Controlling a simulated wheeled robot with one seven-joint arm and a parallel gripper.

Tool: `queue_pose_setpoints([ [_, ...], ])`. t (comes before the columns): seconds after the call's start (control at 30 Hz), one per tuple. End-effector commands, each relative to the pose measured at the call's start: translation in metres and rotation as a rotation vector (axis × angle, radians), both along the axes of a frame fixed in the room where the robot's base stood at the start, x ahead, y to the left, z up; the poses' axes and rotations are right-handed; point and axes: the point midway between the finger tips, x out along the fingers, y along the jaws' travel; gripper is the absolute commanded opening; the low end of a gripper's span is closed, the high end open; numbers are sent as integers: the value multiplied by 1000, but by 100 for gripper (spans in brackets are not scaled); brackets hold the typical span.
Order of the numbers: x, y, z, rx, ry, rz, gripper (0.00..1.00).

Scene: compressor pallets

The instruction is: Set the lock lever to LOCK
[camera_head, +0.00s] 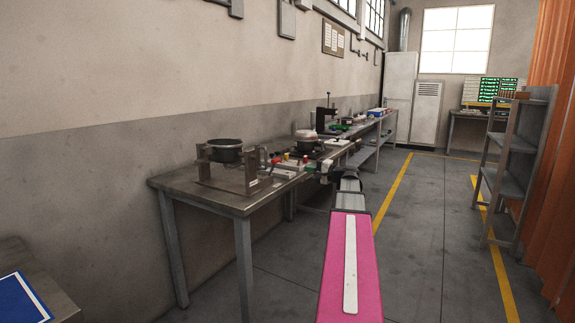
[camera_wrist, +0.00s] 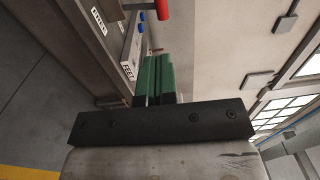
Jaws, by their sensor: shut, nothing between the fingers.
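A red handle (camera_wrist: 162,10) shows at the top edge of the wrist view, with its base cut off. I cannot tell for sure that it is the lock lever, nor read its setting. Beside it is a pale control strip (camera_wrist: 131,48) with blue parts and small labels, one seeming to read FEET. My gripper (camera_wrist: 157,62) has green fingers, pressed together and empty, pointing toward the strip and wall. In the head view my gripper (camera_head: 311,168) is small, at the bench's front edge, right of a dark round pot in a metal stand (camera_head: 226,151).
The grey workbench (camera_head: 172,181) runs along the left wall. A red knob (camera_head: 276,160), coloured buttons and a pale box (camera_head: 285,173) crowd its front edge near my gripper. Open floor (camera_head: 420,235) lies to the right, before a grey shelf rack (camera_head: 507,160).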

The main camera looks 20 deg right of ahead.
Motion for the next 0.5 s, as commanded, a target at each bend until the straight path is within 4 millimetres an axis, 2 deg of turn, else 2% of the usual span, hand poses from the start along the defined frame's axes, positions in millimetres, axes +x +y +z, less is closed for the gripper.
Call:
queue_pose_setpoints([
  [0.17, 13, 8, 2, 4, -3, 0, 0],
  [0.5, 62, 47, 4, 2, -2, 2, 0],
])
